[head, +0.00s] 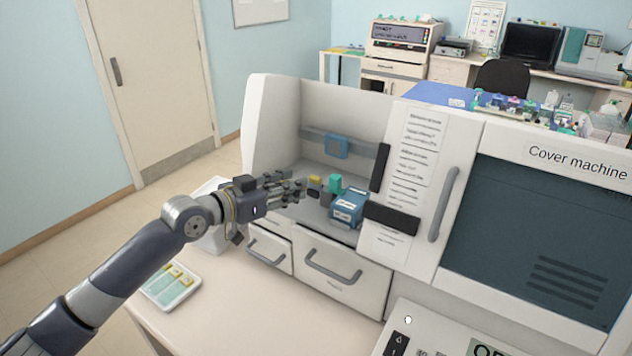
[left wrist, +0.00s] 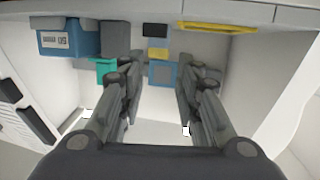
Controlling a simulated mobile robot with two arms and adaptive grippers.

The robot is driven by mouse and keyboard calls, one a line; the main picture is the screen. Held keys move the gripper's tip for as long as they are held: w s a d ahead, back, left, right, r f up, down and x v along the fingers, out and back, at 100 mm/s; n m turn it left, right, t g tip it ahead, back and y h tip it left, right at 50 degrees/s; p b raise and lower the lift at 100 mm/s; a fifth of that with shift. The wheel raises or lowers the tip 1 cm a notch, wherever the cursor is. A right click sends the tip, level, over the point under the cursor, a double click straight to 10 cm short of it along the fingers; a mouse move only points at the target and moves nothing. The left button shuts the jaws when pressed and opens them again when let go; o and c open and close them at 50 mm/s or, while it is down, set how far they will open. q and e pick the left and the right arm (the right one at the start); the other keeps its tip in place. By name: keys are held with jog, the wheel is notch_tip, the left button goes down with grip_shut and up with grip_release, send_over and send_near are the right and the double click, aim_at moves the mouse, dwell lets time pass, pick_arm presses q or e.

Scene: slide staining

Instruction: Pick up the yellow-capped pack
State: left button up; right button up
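The yellow-capped pack (head: 315,181) is small and dark with a yellow top. It stands in the open bay of the white machine, left of a teal-green piece (head: 335,184) and a blue box (head: 348,206). In the left wrist view, a yellow patch with black beside it, likely the pack (left wrist: 158,54), shows between and beyond my fingertips. My left gripper (head: 302,188) reaches into the bay from the left, close to the pack. Its fingers (left wrist: 156,64) are spread apart, with nothing seen held between them. My right gripper is not in view.
A blue square frame (head: 336,146) is on the bay's back wall. The open door (head: 415,150) and a black block (head: 391,218) bound the bay's right. Drawers (head: 335,270) lie below. A slide tray (head: 172,287) rests on the table's left corner.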

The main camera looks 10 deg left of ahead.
aim_at(313, 178)
pick_arm(q)
jog(key=shift+x, duration=0.85)
jog(key=shift+w+d+r+p, duration=0.15)
jog(key=shift+w+d+p, duration=0.2)
jog(key=shift+p, duration=0.35)
jog(key=p+x, duration=0.1)
jog(key=x, duration=0.2)
jog(key=shift+p, duration=0.35)
jog(key=shift+w+d+f, duration=0.3)
jog(key=shift+w+d, duration=0.05)
jog(key=shift+w, duration=0.2)
jog(key=shift+s, duration=0.1)
jog(key=c, duration=0.7)
